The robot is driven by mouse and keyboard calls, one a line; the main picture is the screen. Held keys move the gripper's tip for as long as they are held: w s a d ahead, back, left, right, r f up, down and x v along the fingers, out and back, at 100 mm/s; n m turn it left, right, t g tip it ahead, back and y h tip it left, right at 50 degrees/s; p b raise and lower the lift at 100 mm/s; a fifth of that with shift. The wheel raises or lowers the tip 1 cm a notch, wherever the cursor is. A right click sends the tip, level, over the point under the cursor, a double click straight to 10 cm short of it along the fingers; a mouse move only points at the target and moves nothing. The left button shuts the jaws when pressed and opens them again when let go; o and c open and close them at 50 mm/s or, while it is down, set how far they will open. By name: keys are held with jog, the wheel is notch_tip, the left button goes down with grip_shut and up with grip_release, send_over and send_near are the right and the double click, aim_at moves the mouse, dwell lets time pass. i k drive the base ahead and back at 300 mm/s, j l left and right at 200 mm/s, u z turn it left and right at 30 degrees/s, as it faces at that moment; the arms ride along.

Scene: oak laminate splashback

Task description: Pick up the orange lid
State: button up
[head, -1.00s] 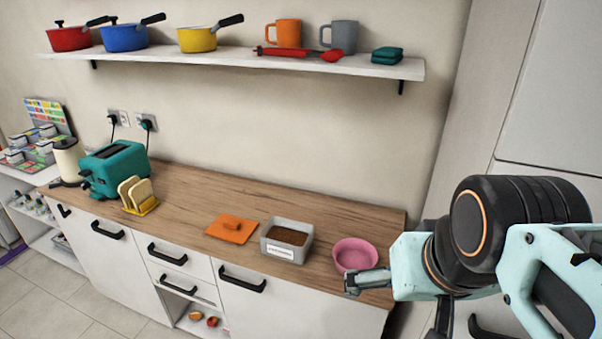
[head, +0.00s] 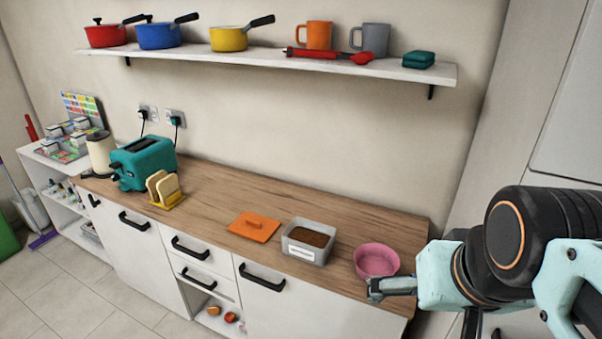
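My gripper (head: 374,290) is at the right, over the counter's front edge beside the pink bowl (head: 377,260), well to the right of the lid. It appears side-on and small, so I cannot tell whether its fingers are apart. No object shows in it.
A teal toaster (head: 144,163) and a yellow rack with bread slices (head: 163,188) stand at the counter's left. A shelf (head: 270,63) above holds pans and mugs. The counter behind the lid is clear. Drawer handles (head: 190,248) stick out at the front.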

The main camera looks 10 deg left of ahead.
aim_at(258, 228)
jog(key=i+j+u, duration=0.35)
jog(key=i+j, duration=0.3)
jog(key=j, duration=0.3)
jog(key=i+j+u, duration=0.4)
jog(key=i+j, duration=0.35)
jog(key=z, duration=0.2)
